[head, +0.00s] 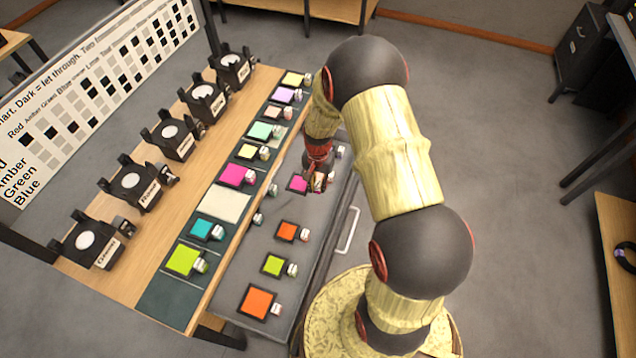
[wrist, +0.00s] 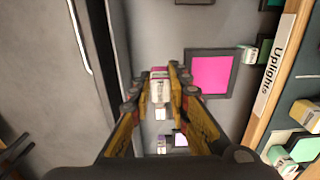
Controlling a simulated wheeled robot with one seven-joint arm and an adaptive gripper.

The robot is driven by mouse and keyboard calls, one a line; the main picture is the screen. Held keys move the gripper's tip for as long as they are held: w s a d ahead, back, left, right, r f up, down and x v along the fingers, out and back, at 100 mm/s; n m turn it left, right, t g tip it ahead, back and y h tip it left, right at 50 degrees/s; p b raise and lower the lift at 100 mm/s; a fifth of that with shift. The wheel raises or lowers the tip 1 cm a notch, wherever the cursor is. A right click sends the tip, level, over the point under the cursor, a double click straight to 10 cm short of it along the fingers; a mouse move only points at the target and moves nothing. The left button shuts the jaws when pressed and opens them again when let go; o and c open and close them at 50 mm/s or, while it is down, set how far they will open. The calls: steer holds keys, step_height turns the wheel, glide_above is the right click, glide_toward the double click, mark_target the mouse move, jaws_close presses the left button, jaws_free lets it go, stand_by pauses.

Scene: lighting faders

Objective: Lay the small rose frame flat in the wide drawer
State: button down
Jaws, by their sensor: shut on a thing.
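The small rose frame (head: 298,184) is a magenta square in a dark border, level over the floor of the open wide drawer (head: 247,268). In the wrist view the rose frame (wrist: 212,73) shows right of my gripper, face up. My gripper (head: 318,184) reaches down into the drawer area. In the wrist view my gripper (wrist: 160,88) is shut on the frame's white labelled tab, which has a magenta edge. The fingers hide part of the join between tab and frame. I cannot tell whether the frame touches the drawer floor.
Orange (head: 288,231), lime (head: 274,265) and another orange frame (head: 257,302) lie nearer in the drawer. A larger magenta frame (head: 237,174) lies on the dark mat on the wooden table. Labelled lamps (head: 131,181) line the table's left. A drawer handle (head: 349,231) sticks out on the right.

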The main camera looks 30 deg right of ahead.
steer(key=shift+f+b, duration=2.6)
steer(key=shift+f, duration=2.05)
steer(key=shift+s+a, duration=0.1)
steer(key=shift+a, duration=0.1)
steer(key=shift+f+b, duration=0.6)
steer(key=shift+f, duration=0.65)
steer(key=c, duration=1.6)
jaws_free()
